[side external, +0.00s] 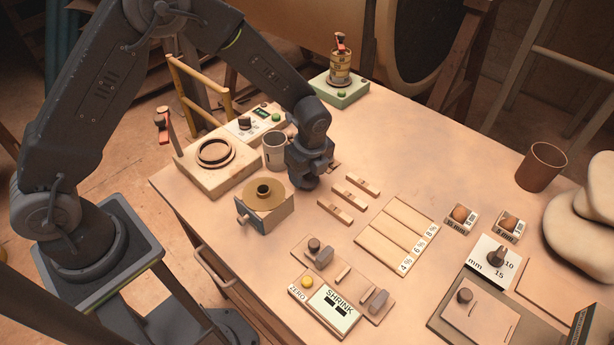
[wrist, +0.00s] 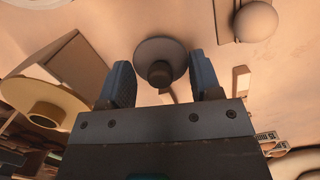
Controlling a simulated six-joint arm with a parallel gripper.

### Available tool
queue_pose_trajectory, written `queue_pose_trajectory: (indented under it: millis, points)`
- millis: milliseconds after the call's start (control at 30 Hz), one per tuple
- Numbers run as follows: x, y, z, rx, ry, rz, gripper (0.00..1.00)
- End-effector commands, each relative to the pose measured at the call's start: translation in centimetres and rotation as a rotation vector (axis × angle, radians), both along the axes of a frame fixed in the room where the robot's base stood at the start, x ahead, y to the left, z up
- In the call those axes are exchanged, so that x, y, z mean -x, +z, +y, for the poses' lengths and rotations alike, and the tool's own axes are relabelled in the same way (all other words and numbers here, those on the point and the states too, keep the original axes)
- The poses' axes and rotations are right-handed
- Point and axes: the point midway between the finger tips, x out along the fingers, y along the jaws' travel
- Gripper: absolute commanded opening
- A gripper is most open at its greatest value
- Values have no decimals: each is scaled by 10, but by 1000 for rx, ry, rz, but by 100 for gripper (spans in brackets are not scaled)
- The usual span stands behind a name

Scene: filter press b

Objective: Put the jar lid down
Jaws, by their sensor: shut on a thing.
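The jar lid (wrist: 160,52) is a round grey-brown disc with a dark knob in its middle, seen in the wrist view between the fingers of my gripper (wrist: 162,80). My gripper is shut on the lid. In the side view my gripper (side external: 308,180) points down over the table, and the lid is hidden behind it there. A grey open-topped cup or jar (side external: 274,152) stands just left of my gripper. I cannot tell whether the lid touches the table.
A box with a gold disc (side external: 263,193) stands to the lower left, and also shows in the wrist view (wrist: 45,101). Small wooden strips (side external: 349,199) lie right of my gripper. A ringed block (side external: 213,153) is farther left. The table's far middle is clear.

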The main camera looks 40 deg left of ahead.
Motion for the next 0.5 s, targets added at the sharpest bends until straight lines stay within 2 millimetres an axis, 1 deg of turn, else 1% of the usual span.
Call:
queue_pose_trajectory:
  millis: [33,133,500]
  points:
    - [0,-9,0,-1,0,3,36]
    - [0,-19,0,0,0,1,36]
    - [0,-23,0,0,0,0,36]
